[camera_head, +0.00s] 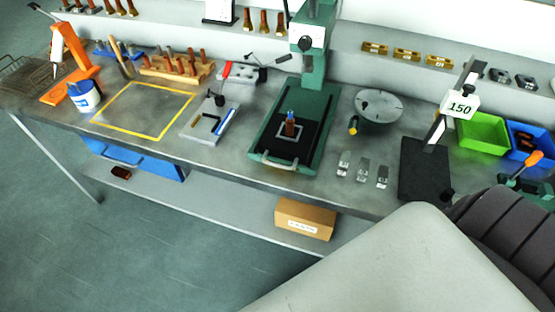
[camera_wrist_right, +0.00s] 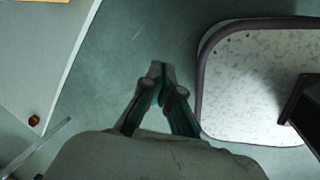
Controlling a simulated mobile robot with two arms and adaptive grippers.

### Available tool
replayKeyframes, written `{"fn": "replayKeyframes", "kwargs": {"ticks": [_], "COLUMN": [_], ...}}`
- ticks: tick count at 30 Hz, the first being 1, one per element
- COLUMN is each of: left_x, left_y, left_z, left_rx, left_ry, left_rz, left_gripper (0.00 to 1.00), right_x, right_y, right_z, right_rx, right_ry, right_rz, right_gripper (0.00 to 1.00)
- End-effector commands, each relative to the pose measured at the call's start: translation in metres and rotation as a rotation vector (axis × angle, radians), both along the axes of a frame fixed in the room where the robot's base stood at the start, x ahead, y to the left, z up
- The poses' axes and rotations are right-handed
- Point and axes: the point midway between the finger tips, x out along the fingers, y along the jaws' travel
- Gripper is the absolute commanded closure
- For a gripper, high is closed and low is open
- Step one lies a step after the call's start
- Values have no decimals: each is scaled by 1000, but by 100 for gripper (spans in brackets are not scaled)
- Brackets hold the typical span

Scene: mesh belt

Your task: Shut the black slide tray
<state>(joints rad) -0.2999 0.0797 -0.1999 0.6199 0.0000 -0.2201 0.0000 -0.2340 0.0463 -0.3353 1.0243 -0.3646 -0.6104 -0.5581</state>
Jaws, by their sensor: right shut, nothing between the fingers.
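The black slide tray (camera_head: 310,128) lies on the green base of the press (camera_head: 314,60) in the head view. A pale square is marked on it, and a small brown part with a blue top (camera_head: 290,124) stands at that square. A light handle (camera_head: 279,163) is at the front end, close to the bench's front edge. How far the tray is out is hard to tell. In the right wrist view my right gripper (camera_wrist_right: 160,74) is shut and empty above the green floor, with no tray in that view. My left gripper is not in view.
A cardboard box (camera_head: 304,218) sits on the lower shelf.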

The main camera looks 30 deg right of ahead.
Motion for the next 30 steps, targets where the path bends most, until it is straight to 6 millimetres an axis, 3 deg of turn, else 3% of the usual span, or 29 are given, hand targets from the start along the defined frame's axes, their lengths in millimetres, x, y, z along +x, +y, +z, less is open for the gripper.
{"fn": "replayKeyframes", "kwargs": {"ticks": [1,3,5,7,9,12,15,18,21,30], "left_x": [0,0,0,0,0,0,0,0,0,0], "left_y": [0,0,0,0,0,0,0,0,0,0], "left_z": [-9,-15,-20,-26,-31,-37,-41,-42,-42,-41], "left_rx": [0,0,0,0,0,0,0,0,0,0], "left_ry": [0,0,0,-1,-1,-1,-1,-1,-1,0], "left_rz": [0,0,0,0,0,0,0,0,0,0], "left_gripper": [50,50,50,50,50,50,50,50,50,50], "right_x": [51,107,147,179,195,192,176,161,156,184], "right_y": [17,29,36,40,38,27,14,5,-2,-36], "right_z": [29,84,140,212,286,374,431,461,470,458], "right_rx": [-104,-306,-497,-725,-932,-1153,-1266,-1310,-1326,-1332], "right_ry": [-66,-130,-171,-194,-185,-124,-48,6,33,40], "right_rz": [201,458,627,758,823,831,803,780,772,772], "right_gripper": [100,100,100,100,100,100,100,100,100,100]}}
